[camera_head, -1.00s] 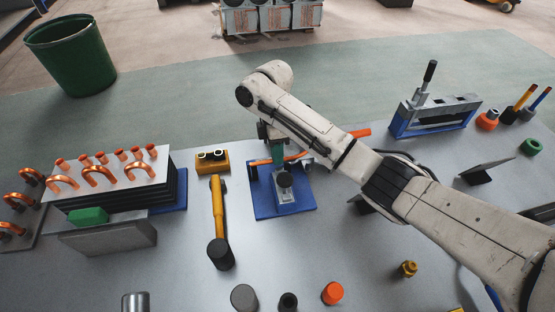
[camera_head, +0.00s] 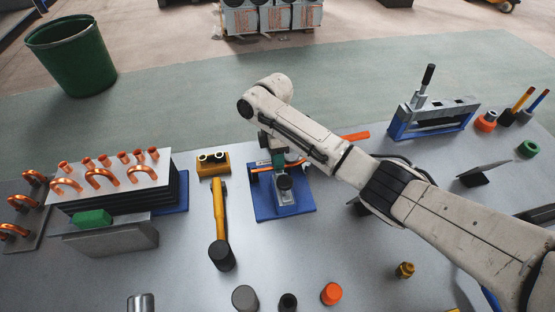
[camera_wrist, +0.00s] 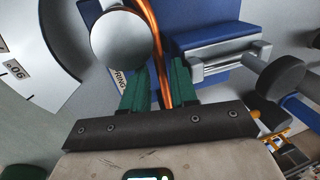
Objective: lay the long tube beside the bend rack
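The long tube (camera_wrist: 152,28) is copper and runs between the green fingers of my gripper (camera_wrist: 160,75) in the wrist view. The fingers are close together on either side of it. In the head view, my gripper (camera_head: 278,160) is above the blue base, its tips partly hidden by my arm. The tube's left part (camera_head: 262,169) shows left of the fingers, and an orange length (camera_head: 356,136) in line with it shows beyond my arm. The bend rack (camera_head: 33,232), a dark plate with copper U-bends, is at the far left, cut by the picture's edge.
A finned block (camera_head: 110,190) with copper bends stands beside the rack, with a green block (camera_head: 93,217) in front. A yellow-handled hammer (camera_head: 218,215) and yellow holder (camera_head: 213,164) lie between it and the blue base (camera_head: 265,207). Several small caps stand at the front.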

